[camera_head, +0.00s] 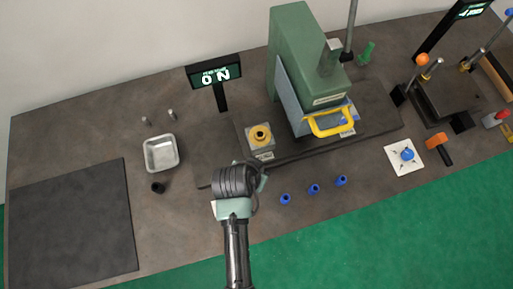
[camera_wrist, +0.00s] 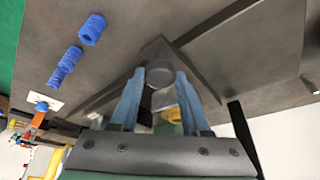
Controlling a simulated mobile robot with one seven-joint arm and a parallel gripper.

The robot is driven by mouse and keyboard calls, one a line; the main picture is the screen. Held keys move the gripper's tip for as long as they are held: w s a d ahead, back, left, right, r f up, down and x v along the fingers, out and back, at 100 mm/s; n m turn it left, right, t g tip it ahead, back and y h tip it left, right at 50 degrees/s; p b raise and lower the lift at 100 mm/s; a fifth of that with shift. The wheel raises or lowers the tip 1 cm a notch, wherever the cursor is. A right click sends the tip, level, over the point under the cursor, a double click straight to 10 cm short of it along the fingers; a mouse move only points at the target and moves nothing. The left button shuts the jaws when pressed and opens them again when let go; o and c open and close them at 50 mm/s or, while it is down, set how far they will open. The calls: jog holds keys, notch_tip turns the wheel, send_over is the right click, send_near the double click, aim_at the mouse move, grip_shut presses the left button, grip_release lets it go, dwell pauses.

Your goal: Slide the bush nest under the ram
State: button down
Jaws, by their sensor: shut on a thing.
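The bush nest (camera_head: 268,154) is a light grey block with a yellow ring (camera_head: 260,134) around a dark centre. It sits on the dark press base, left of the green press (camera_head: 297,40). In the head view, my gripper (camera_head: 262,178) is just in front of the nest, with its fingertips mostly hidden by my wrist. In the wrist view, my gripper's blue fingers (camera_wrist: 160,78) are closed on a small round grey knob (camera_wrist: 160,76) at the nest's near side. Part of the yellow ring (camera_wrist: 171,113) shows beyond it.
A yellow handle (camera_head: 331,123) fronts the press guard. Several blue bushes (camera_head: 314,189) stand along the table's front. A metal tray (camera_head: 161,153) and a dark mat (camera_head: 70,225) lie left. A white plate (camera_head: 404,157) lies right.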

jog(key=shift+d, duration=0.1)
dwell(0.5)
jog(key=w+d, duration=0.4)
jog(key=d, duration=0.8)
jog(key=shift+d, duration=0.3)
jog(key=shift+c, duration=1.8)
grip_release()
jog(key=shift+w+d, duration=0.1)
jog(key=shift+d, duration=0.05)
jog(key=shift+r, duration=0.1)
jog(key=b+v, duration=0.1)
jog(key=v, duration=1.2)
